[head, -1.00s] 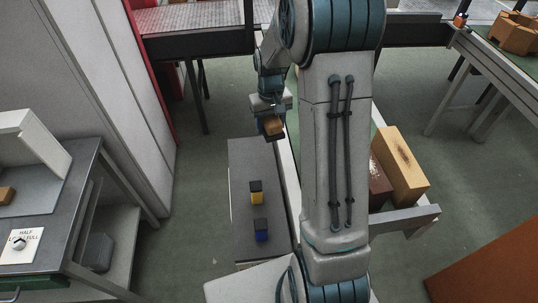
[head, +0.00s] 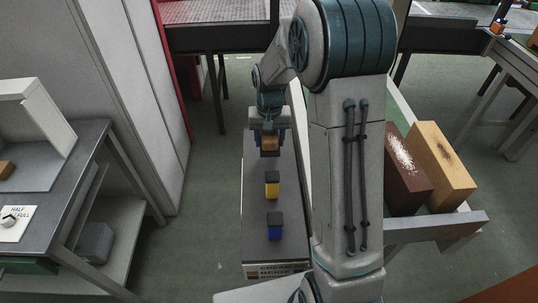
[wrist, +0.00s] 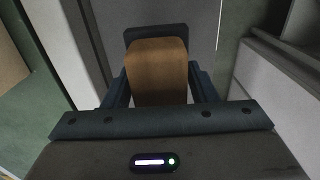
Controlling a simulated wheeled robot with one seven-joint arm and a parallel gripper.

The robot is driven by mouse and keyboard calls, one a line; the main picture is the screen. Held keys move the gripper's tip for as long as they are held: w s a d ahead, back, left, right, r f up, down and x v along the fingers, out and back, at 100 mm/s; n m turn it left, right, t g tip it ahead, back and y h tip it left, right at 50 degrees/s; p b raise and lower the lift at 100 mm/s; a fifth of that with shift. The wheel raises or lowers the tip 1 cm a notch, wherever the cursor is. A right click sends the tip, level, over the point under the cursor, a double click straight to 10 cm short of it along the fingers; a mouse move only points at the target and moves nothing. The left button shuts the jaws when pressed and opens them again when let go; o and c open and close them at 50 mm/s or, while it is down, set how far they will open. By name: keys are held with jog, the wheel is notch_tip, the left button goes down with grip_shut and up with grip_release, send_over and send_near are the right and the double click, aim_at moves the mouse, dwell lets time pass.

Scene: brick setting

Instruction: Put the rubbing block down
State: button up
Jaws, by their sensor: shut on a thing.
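My gripper (head: 269,146) is shut on the rubbing block, a tan-brown block (head: 269,143) with a dark face on its far side. In the wrist view the tan block (wrist: 158,72) sits between the two dark fingers. In the head view it is over the far part of a narrow grey bench top (head: 258,215). I cannot tell whether the block touches that surface. A yellow block with a dark top (head: 272,188) and a blue block with a dark top (head: 275,230) stand in a row nearer on the same bench.
A brown block with a pale worn patch (head: 406,180) and a tan block (head: 441,165) stand at the right behind my arm. A grey table (head: 85,160) with a white box-like shelf (head: 35,115) is at the left. Bare bench shows around the row.

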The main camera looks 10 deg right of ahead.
jog(key=shift+f, duration=2.8)
